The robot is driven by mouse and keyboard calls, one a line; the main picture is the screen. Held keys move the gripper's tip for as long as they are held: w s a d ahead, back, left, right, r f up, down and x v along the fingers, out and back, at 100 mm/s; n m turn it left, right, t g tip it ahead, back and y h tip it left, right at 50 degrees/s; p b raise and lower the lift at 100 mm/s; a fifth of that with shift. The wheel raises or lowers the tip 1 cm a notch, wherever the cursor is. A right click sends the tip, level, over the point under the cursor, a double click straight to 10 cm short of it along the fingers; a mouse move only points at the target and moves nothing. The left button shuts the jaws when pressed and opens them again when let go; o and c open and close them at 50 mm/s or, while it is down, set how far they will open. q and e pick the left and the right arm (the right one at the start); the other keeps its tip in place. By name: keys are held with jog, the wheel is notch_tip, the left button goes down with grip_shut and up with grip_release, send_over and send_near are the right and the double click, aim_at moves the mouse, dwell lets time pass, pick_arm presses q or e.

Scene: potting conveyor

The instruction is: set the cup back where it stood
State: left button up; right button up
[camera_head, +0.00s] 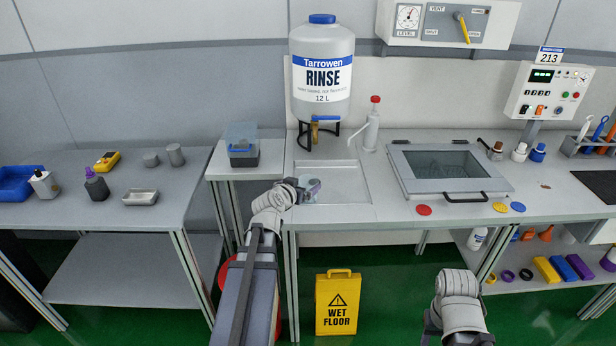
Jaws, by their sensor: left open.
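My left gripper (301,190) reaches over the left end of the shallow sink tray (345,184) in the counter, below the rinse jug's tap. It is open. A small, pale, see-through object, which looks like the cup (314,187), is at its fingertips. The wrist partly hides it, and I cannot tell whether the fingers touch it. The rinse jug (322,75) stands on a black stand behind the tray. Of my right arm, only the pale wrist shows at the lower right; its fingers are not visible.
A white pump bottle (371,128) stands right of the jug. A lidded basin (447,168) and red, yellow and blue caps lie farther right. A blue-grey box (242,146) is on the left stand. A yellow wet floor sign (337,302) stands in front of the counter.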

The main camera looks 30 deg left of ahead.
pick_arm(q)
jog(key=shift+p+v, duration=0.45)
jog(key=shift+v, duration=1.35)
